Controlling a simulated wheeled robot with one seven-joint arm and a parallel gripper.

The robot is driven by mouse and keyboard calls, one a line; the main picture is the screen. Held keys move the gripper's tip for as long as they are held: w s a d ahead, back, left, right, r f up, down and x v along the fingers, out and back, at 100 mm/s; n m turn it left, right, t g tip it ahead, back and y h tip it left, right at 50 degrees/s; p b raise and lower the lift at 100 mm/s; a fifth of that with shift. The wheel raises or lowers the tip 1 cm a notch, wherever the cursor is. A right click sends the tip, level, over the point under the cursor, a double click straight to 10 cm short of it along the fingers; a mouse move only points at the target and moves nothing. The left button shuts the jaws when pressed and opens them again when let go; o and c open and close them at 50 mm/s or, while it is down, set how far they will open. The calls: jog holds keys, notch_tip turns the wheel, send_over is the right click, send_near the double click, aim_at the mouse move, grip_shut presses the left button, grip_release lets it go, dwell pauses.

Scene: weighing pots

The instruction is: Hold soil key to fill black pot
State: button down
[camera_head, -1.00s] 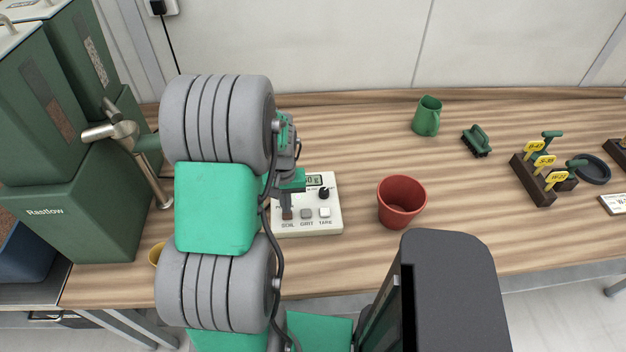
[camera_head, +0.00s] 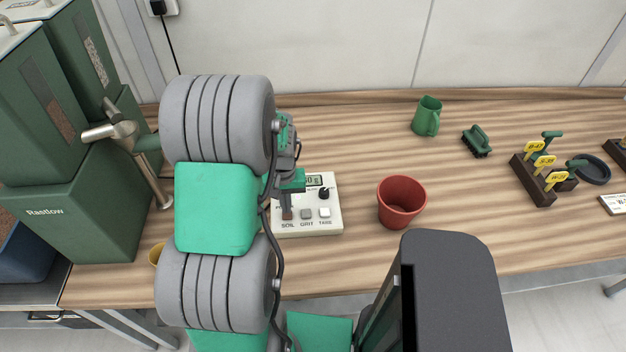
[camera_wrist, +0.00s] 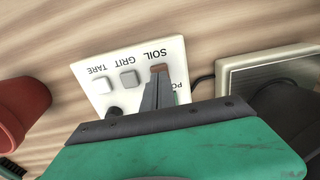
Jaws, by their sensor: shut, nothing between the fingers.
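The white control box (camera_head: 331,219) stands on the bench, with a soil key, a grit key (camera_head: 306,214) and a tare key (camera_head: 325,213). In the wrist view the brown soil key (camera_wrist: 158,68) shows right at the tips of my gripper (camera_wrist: 158,78). My gripper (camera_head: 287,213) is shut and empty, pointing down onto that key; it appears to touch it, but how far the key is pressed I cannot tell. The black pot is not clearly seen; my arm hides that area in the head view. A dark shape (camera_wrist: 288,108) at the wrist view's right edge may be it.
A red pot (camera_head: 401,203) stands right of the box. A green mug (camera_head: 427,116), a brush (camera_head: 476,141) and a rack with yellow labels (camera_head: 535,180) lie farther right. Green Rastlow hoppers (camera_head: 85,215) with a metal spout (camera_head: 108,131) stand at left.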

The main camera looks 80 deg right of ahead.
jog(key=shift+f, duration=0.15)
dwell(0.3)
jog(key=shift+f+b, duration=0.8)
jog(key=shift+f, duration=0.15)
dwell(1.4)
notch_tip(320, 180, up, 5)
jog(key=p, duration=0.4)
jog(key=shift+r, duration=0.15)
dwell(2.1)
